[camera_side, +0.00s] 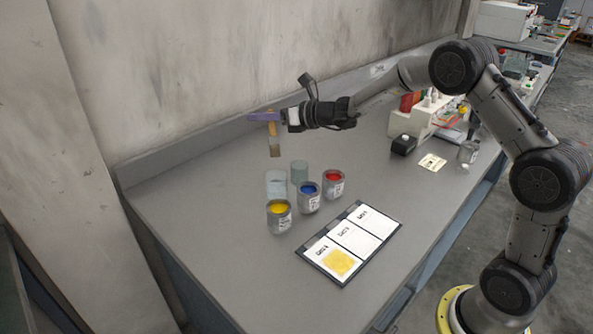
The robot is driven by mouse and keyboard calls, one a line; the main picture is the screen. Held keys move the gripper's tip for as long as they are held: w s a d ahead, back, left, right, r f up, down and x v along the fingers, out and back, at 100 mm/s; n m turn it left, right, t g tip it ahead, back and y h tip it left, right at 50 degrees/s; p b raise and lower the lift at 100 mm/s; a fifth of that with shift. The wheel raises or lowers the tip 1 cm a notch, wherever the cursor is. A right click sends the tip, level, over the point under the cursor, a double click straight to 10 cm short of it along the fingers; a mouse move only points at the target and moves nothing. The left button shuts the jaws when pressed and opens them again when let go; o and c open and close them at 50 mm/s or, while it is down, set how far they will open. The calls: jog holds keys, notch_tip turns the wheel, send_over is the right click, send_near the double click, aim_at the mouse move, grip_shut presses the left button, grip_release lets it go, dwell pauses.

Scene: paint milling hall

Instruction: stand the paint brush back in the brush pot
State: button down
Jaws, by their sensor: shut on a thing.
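The paint brush (272,130) has a tan wooden handle and hangs nearly upright, bristle end down. My gripper (271,117) is shut on its handle and holds it in the air, up and left of two clear cylindrical vessels in the picture. The front clear vessel (276,186) stands behind the yellow paint can. The rear clear vessel (299,172) stands a little to its right. I cannot tell which of the two is the brush pot. No other brush shows in either. The brush touches neither vessel.
Open cans of yellow (281,224), blue (309,203) and red paint (334,189) stand close by. A card board (352,237) with a yellow swatch lies in front. The left tabletop is clear.

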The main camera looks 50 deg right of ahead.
dwell(0.6)
jog(key=s+r+n+g+y, duration=0.1)
jog(key=n+y, duration=0.1)
jog(key=s+d+r+n+y, duration=0.1)
jog(key=n+y, duration=0.1)
jog(key=n, duration=0.1)
jog(key=s+r+n+g+y, duration=0.1)
jog(key=n+y, duration=0.1)
jog(key=y, duration=0.1)
jog(key=shift+d+r+g, duration=0.25)
jog(key=shift+r+g, duration=0.05)
jog(key=shift+r, duration=0.05)
jog(key=d+f+t, duration=0.1)
jog(key=d+f, duration=0.4)
jog(key=f, duration=0.8)
jog(key=shift+s+n, duration=0.15)
jog(key=shift+n, duration=0.25)
jog(key=c, duration=0.7)
grip_release()
